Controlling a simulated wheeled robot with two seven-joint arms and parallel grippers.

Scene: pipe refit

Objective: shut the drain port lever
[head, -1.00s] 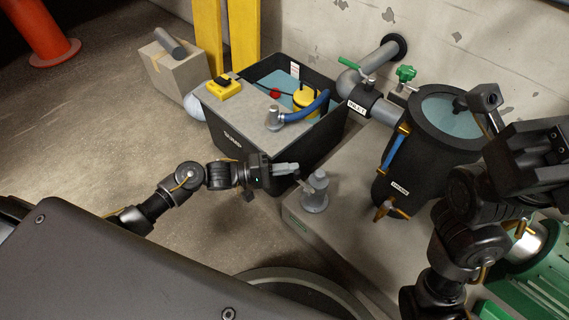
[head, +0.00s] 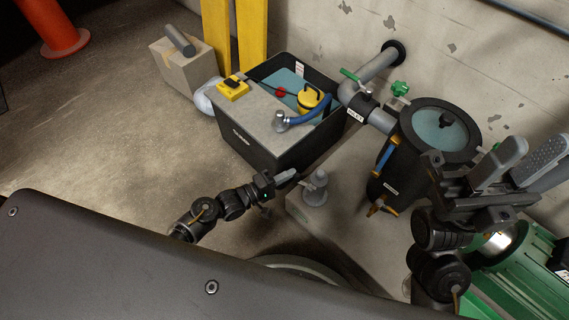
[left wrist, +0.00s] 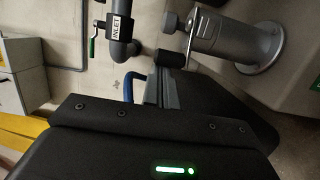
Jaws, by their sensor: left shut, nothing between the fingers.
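A grey upright port fitting (head: 316,187) stands on the concrete plinth in the head view. In the left wrist view the fitting (left wrist: 225,40) shows a round flange and a thin metal lever (left wrist: 190,40) ending in a black grip (left wrist: 172,60). I take this as the drain port lever. My left gripper (head: 288,176) is shut and empty just left of the fitting. Its fingers (left wrist: 166,92) show close to the black grip; I cannot tell if they touch. My right gripper (head: 530,160) is open and empty at the right, its grey fingers spread apart.
The black sump bin (head: 262,152) stands behind my left gripper. The black strainer vessel (head: 398,165), with a brass cock (head: 377,207) low on it, is right of the fitting. The inlet pipe (head: 375,70) has a green lever (head: 350,75).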

